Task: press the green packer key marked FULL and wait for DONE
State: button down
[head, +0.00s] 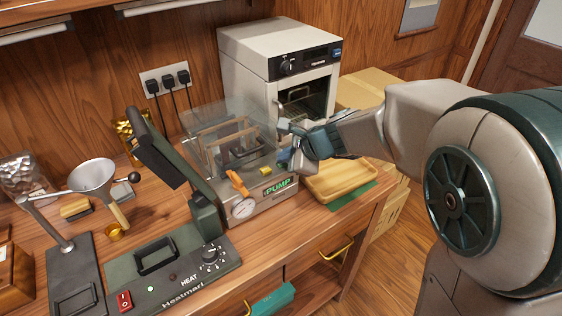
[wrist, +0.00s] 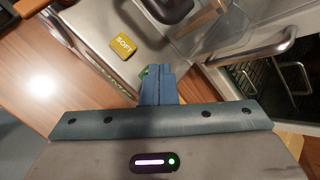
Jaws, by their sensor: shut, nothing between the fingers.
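The packer (head: 262,203) is a pale metal box with a clear lid; its front display (head: 278,187) reads PUMP in green letters. A yellow key (head: 265,170) sits on its top and is marked SOFT in the wrist view (wrist: 123,46). A small sliver of green (wrist: 144,72) shows beside my fingertips, likely the green key; its marking is hidden. My gripper (wrist: 158,69) is shut and empty, with its tips down at this green piece. In the head view my gripper (head: 284,161) is at the right end of the packer's top, covering the green key.
An orange lever (head: 237,183) and a gauge (head: 243,208) are on the packer's left front. A heat sealer (head: 170,270) stands to the left. A white oven (head: 270,50) is behind. A wooden tray (head: 345,187) lies close on the right.

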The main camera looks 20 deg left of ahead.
jog(key=shift+r+p, duration=0.75)
jog(key=shift+r, duration=0.15)
notch_tip(320, 180, up, 5)
jog(key=p, duration=0.4)
dwell(0.8)
jog(key=n+g+h, duration=0.1)
jog(key=n, duration=0.6)
send_near(286, 167)
jog(key=s+d+r, duration=0.4)
jog(key=d, duration=0.3)
jog(key=s+d+f+n+h, duration=0.1)
jog(key=s+d+n+h, duration=0.6)
jog(key=s+d, duration=0.5)
jog(key=d+n, duration=0.1)
jog(key=d, duration=0.2)
jog(key=shift+s+d, duration=0.35)
jog(key=shift+d, duration=0.05)
